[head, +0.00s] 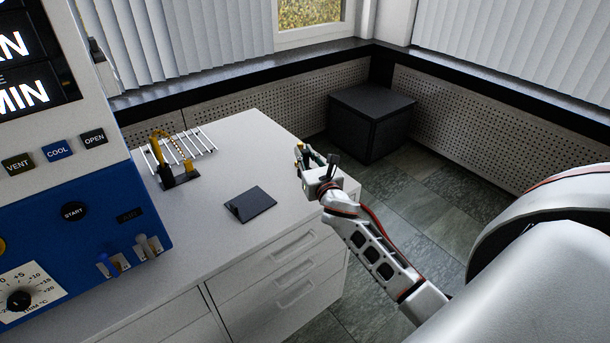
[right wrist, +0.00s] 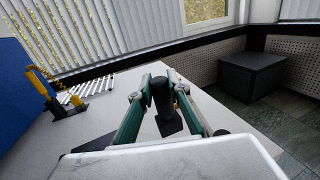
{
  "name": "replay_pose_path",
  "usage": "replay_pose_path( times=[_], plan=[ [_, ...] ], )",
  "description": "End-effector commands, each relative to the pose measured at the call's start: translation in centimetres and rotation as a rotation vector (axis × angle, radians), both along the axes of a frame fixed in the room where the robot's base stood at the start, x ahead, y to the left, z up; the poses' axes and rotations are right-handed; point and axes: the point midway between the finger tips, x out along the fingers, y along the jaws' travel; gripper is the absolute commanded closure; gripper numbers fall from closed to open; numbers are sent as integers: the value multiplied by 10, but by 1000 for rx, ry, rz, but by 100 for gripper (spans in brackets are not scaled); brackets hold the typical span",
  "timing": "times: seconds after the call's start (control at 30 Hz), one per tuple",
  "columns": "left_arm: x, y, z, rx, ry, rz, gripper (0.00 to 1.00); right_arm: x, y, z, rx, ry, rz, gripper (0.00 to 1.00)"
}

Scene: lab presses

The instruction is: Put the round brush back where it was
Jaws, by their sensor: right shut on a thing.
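My right gripper (head: 306,158) is above the right end of the white counter, near its edge. In the right wrist view its two green fingers (right wrist: 161,88) are shut on a dark, rounded thing, apparently the round brush (right wrist: 163,98). It stands between the fingertips, with a wider dark part below. Much of it is hidden by the fingers, and its bristles cannot be made out. A flat dark pad (head: 250,204) lies on the counter left of the gripper, with nothing on it. My left gripper is not in view.
A yellow-handled tool on a dark base (head: 178,178) stands by a metal rod rack (head: 190,143) on the white counter (head: 225,165). A blue and white press with buttons (head: 75,225) is at left. A dark box (head: 370,120) stands on the floor beyond. The counter's middle is mostly clear.

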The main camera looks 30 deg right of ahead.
Motion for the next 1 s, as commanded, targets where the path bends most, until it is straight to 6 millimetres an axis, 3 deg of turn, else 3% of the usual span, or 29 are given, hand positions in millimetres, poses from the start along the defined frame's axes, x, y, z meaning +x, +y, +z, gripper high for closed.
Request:
replay_pose_path(
  times=[0.5, 0.97, 1.0],
  plan=[
    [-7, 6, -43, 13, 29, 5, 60, 0, 0, -59, 1, 0, -1, 100],
    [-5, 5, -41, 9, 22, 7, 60, 0, 0, -63, -1, -1, 0, 100],
    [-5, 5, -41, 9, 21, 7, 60, 0, 0, -63, -1, -1, 0, 80]
  ],
)
